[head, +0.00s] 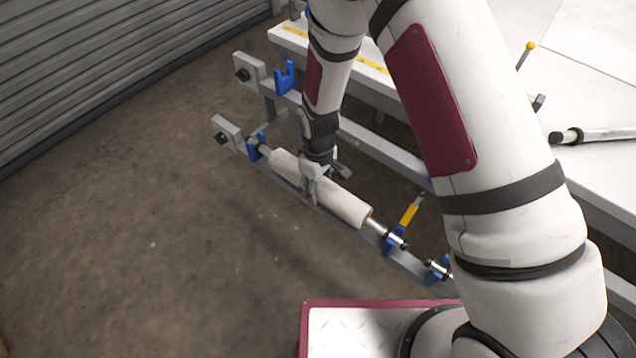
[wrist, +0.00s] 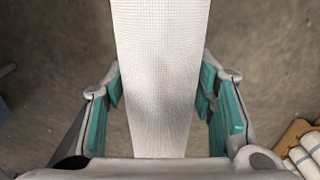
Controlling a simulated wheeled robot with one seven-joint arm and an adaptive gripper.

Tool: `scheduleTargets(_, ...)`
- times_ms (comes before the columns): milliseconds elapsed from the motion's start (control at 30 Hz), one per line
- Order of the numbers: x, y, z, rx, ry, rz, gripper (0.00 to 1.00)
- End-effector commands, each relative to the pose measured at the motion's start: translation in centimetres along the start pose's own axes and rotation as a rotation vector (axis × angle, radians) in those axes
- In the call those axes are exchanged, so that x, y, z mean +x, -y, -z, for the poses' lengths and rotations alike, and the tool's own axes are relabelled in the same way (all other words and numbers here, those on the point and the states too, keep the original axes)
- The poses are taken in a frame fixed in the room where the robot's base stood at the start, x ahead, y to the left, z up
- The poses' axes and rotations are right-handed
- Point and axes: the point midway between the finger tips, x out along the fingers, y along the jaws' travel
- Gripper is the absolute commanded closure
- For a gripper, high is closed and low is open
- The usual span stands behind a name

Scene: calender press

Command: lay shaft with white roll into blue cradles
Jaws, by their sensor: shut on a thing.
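The white roll (head: 325,192) sits on its metal shaft (head: 377,227), slanting from upper left to lower right along a grey frame. My gripper (head: 317,186) is shut on the roll near its middle, from above. In the wrist view the roll (wrist: 160,80) runs between the teal finger pads. The shaft's left end is at a blue cradle (head: 254,148) and its right end at another blue cradle (head: 388,244). I cannot tell whether the shaft rests in them or is just above. My gripper hides part of the roll.
Another blue cradle (head: 284,78) stands on the upper frame arm. A short shaft piece (head: 438,267) sits at a blue holder at lower right. A yellow-handled part (head: 409,214) stands close to the shaft's right end. A white table (head: 590,165) lies right; open floor (head: 150,250) lies left.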

Motion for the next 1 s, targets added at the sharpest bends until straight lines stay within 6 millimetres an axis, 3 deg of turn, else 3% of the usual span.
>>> scheduleTargets(33,0.0,0.0,0.0,0.000,-0.001,0.000,0.43)
scheduleTargets(100,0.0,0.0,0.0,0.000,-0.001,0.000,0.27)
scheduleTargets(433,-0.1,0.0,0.0,0.000,0.000,0.000,0.26)
scheduleTargets(567,-0.9,0.0,0.1,0.000,-0.002,-0.001,0.26)
scheduleTargets(1000,-9.2,0.0,0.1,0.000,-0.004,-0.001,0.26)
